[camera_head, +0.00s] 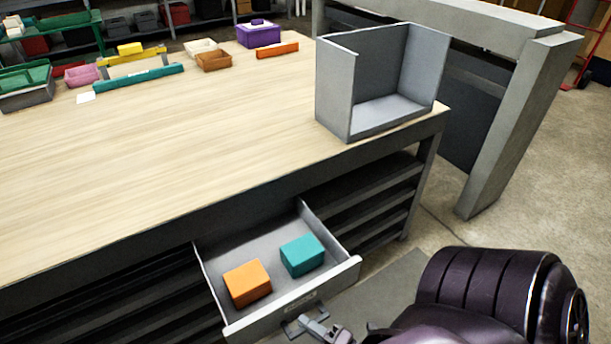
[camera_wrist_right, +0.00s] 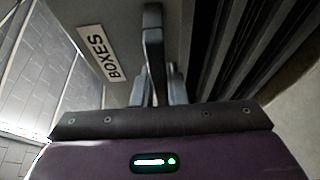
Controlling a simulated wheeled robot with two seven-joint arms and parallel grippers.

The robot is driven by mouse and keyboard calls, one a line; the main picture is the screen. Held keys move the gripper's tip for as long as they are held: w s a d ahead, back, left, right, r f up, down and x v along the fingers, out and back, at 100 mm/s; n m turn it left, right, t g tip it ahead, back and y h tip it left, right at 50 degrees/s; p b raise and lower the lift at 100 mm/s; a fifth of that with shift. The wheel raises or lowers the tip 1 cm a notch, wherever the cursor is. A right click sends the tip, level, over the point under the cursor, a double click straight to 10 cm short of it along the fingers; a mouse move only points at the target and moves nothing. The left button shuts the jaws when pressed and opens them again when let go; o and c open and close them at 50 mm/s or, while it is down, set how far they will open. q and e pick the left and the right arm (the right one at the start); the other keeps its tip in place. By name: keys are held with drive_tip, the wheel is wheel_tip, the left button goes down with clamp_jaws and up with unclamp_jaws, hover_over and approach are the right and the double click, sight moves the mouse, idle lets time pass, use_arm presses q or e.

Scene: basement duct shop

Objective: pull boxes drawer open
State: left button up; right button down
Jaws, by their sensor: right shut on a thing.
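The boxes drawer (camera_head: 245,246) stands pulled out from under the workbench. An orange box (camera_head: 247,283) and a teal box (camera_head: 302,255) lie inside it. In the wrist view, a label (camera_wrist_right: 101,54) reading "BOXES" is on the drawer front, beside a dark bar handle (camera_wrist_right: 153,42). My right gripper (camera_head: 312,324) is at the drawer front in the head view. The wrist view shows its fingers (camera_wrist_right: 155,88) closed on the handle. The handle is mostly hidden in the head view. My left gripper is not in view.
The wooden workbench top (camera_head: 170,150) carries a grey open bin (camera_head: 385,85) at its right corner and several coloured trays and bars at the far end. Dark slatted shelves (camera_head: 365,195) flank the drawer. Concrete floor (camera_head: 530,200) is clear at the right.

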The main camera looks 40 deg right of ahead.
drive_tip(key=c, duration=1.4)
unclamp_jaws()
drive_tip(key=shift+c, duration=0.2)
drive_tip(key=shift+s, duration=0.1)
